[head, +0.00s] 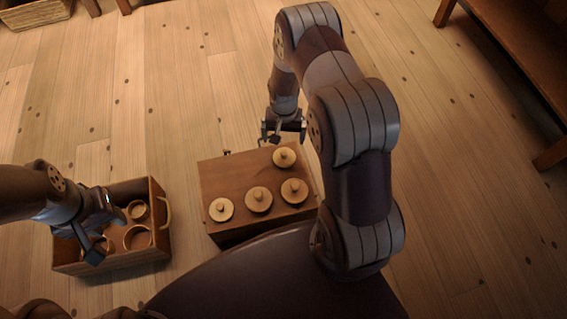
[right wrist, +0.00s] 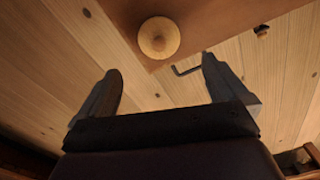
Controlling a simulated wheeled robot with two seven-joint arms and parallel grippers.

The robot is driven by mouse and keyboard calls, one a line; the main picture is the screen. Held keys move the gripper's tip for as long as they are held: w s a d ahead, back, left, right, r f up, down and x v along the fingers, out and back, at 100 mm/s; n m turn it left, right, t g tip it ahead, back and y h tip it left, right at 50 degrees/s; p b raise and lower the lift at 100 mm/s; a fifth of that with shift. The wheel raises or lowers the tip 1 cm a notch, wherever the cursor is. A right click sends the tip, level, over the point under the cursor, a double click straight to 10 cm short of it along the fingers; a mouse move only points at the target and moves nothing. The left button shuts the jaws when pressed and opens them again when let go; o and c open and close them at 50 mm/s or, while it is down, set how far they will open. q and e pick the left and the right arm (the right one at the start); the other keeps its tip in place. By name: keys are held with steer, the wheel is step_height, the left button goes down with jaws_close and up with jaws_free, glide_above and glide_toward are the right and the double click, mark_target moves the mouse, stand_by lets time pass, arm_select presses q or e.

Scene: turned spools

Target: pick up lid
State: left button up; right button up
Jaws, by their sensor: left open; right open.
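Several round wooden lids with knobs lie on top of a brown box. One is at the back (head: 284,157), one at the right (head: 294,191), one in the middle (head: 259,199) and one at the left (head: 221,209). My right gripper (head: 284,134) is open and empty beyond the box's far edge, near the back lid. In the right wrist view, one lid (right wrist: 159,37) lies beyond the open fingers of my right gripper (right wrist: 160,88), apart from them. My left gripper (head: 98,226) is open above the left wooden crate (head: 152,190).
The crate holds round wooden containers (head: 137,237), partly hidden by my left gripper. The brown box (head: 228,175) stands to its right, with a thin dark handle (right wrist: 184,70) at its edge. Furniture (head: 520,60) stands at the far right.

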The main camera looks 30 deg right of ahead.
mark_target(284, 153)
step_height(284, 153, down, 10)
steer(key=b, duration=0.6)
steer(key=shift+f+b, duration=0.1)
steer(key=shift+b, duration=0.3)
steer(key=shift+r, duration=0.2)
steer(key=shift+c, duration=0.3)
steer(key=shift+s, duration=0.1)
steer(key=c, duration=0.9)
